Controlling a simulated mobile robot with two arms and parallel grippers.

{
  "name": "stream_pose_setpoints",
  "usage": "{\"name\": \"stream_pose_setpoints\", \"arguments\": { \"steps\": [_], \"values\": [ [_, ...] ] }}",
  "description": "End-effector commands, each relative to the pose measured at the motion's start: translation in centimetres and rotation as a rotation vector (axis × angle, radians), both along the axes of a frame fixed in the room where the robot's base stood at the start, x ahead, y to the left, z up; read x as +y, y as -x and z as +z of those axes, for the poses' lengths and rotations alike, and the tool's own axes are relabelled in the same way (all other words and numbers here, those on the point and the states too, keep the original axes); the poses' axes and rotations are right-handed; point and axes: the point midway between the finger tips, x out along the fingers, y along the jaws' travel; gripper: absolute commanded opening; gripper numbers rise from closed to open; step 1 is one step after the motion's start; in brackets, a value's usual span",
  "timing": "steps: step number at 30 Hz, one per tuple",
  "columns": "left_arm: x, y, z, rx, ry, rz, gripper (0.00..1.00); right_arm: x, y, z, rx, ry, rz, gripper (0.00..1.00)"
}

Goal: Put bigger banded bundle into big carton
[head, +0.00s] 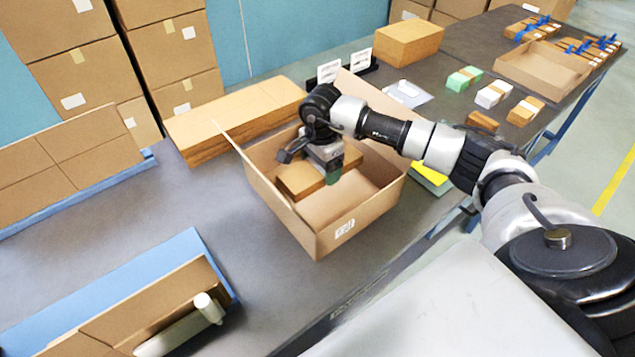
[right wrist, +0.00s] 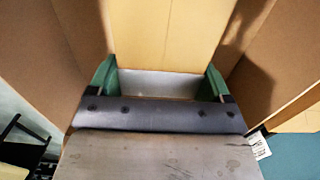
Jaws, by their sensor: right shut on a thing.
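The big carton (head: 335,243) stands open on the dark table, its flaps raised. My right gripper (head: 325,172) reaches down inside it. It is shut on a flat brown bundle (head: 297,181), which lies low in the carton, at or near its floor; I cannot tell whether it touches. In the right wrist view the green fingers are on either side of the tan bundle (right wrist: 165,35), with carton walls beyond. No band shows on it. My left gripper is not in view.
Flat cardboard (head: 235,115) is stacked behind the carton. Small banded bundles (head: 493,94) and a shallow tray (head: 540,68) are on the right. A blue-edged stand (head: 205,255) is at the front left. Bare table lies left of the carton.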

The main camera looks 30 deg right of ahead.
Motion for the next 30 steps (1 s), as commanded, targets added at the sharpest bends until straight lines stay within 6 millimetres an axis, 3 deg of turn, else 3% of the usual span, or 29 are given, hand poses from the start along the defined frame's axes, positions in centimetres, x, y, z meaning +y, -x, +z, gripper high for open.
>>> {"name": "stream_pose_setpoints", "arguments": {
  "steps": [3, 15, 26, 27, 30],
  "values": [
    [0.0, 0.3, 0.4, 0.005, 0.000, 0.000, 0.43, 0.1, 0.0, -1.8, 0.001, -0.002, 0.000, 0.50],
    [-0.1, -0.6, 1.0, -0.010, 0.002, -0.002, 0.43, 0.1, 0.0, -6.1, 0.001, -0.002, -0.001, 0.50],
    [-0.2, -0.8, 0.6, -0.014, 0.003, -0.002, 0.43, 0.0, 0.0, -6.9, -0.002, 0.000, 0.000, 0.50],
    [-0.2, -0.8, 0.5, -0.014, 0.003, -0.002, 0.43, 0.0, 0.0, -7.0, -0.001, 0.000, 0.000, 0.81],
    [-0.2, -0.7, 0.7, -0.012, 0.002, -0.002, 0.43, 0.0, 0.0, -6.8, -0.001, 0.000, 0.000, 0.96]
  ]
}}
